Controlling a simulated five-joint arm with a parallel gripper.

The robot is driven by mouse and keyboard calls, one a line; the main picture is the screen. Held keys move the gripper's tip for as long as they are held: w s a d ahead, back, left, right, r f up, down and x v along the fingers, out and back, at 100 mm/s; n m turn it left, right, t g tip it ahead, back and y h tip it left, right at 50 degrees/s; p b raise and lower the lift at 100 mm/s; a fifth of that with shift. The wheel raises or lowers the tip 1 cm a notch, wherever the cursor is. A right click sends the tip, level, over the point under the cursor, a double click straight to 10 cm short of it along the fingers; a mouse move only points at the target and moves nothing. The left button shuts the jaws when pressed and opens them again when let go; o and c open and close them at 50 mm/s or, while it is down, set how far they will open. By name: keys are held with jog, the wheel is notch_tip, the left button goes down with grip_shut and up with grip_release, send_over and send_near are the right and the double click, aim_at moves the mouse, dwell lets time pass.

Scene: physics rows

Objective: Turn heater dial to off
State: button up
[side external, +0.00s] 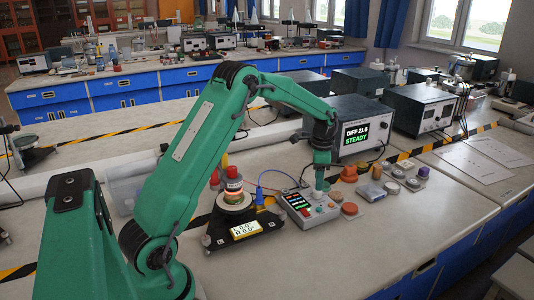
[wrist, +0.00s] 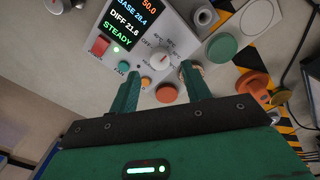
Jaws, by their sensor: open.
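The heater dial (wrist: 161,59) is a round white knob on a light grey control box (wrist: 182,22), with OFF and other marks printed around it. I cannot tell for sure which mark it points at. In the wrist view my gripper (wrist: 159,74) is open, with one green finger to the lower left of the dial and one to the lower right. No contact with the dial is visible. In the side view the box (side external: 292,200) stands on the bench, my gripper (side external: 320,183) is pointing down over it, and the dial is hidden or too small to tell.
The box's screen (wrist: 125,22) reads DIFF 21.6 and STEADY. A dark stand (side external: 243,232) is left of the box. Small coloured pieces (side external: 372,191) lie to its right.

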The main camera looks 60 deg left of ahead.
aim_at(317, 194)
jog(key=shift+f, duration=2.05)
jog(key=c, duration=1)
